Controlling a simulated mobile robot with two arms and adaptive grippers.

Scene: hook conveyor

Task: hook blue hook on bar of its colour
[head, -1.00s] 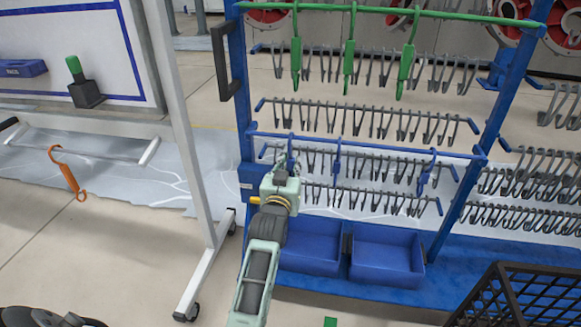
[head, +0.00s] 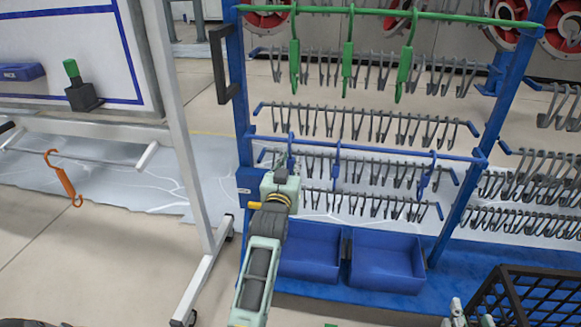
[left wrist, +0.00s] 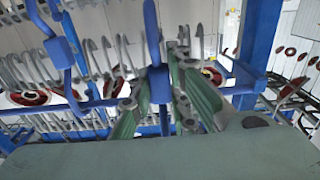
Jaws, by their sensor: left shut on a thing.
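My left gripper (head: 287,165) is shut on a blue hook (left wrist: 153,35) at the left end of the blue bar (head: 385,151). The blue hook stands upright between the green-grey fingers in the left wrist view, its top cut off by the frame. The bar (left wrist: 95,106) passes behind the fingers. I cannot tell whether this hook rests on it. Two other blue hooks hang on the bar, one near the middle (head: 337,163) and one near the right end (head: 425,178). The fingertips of my right gripper (head: 472,315) show apart at the bottom edge, apparently empty.
A green bar (head: 445,14) with green hooks crosses the rack above. Rows of grey hooks (head: 370,122) fill the rack. Blue bins (head: 385,262) stand below, and a black crate (head: 535,295) is at lower right. An orange hook (head: 65,182) hangs at left beside a white frame (head: 178,130).

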